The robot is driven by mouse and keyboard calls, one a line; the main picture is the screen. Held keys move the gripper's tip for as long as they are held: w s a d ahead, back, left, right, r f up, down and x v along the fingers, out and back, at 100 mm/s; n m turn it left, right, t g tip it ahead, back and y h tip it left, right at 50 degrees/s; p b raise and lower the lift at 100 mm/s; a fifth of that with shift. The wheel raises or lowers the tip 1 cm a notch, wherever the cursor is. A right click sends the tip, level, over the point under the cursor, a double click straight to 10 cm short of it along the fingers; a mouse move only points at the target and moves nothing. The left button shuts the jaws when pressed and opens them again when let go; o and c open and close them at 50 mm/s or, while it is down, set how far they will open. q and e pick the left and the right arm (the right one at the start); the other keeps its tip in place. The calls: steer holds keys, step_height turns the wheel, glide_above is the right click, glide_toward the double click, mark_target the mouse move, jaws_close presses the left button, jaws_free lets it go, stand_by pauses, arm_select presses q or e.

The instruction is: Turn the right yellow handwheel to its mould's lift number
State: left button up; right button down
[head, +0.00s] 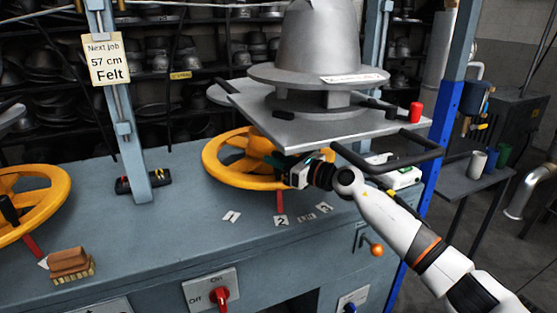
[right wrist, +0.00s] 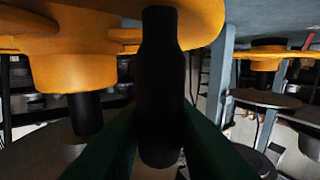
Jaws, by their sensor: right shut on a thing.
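The right yellow handwheel (head: 240,180) lies flat on the bench under the raised plate. My right gripper (head: 283,166) reaches in from the right and is at the wheel's right side. In the right wrist view its dark green fingers close around the wheel's upright black handle (right wrist: 161,70), with the yellow wheel (right wrist: 75,68) beside it. A red pointer (head: 279,202) sticks out at the wheel's front, near the card "2" (head: 281,220). The card "1" (head: 231,216) lies to its left. The grey hat mould (head: 318,45) bears a white label (head: 352,78), too small to read. My left gripper is out of view.
The metal plate (head: 285,127) with a black bar handle (head: 400,160) hangs close above my right gripper. More cards (head: 325,207) lie to the right. A second yellow handwheel (head: 60,195), a brush (head: 70,264) and a sign (head: 108,61) reading "Next job 57 cm Felt" are left.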

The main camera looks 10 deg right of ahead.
steer(key=shift+a, duration=0.15)
steer(key=c, duration=1.3)
jaws_free()
steer(key=shift+o, duration=0.2)
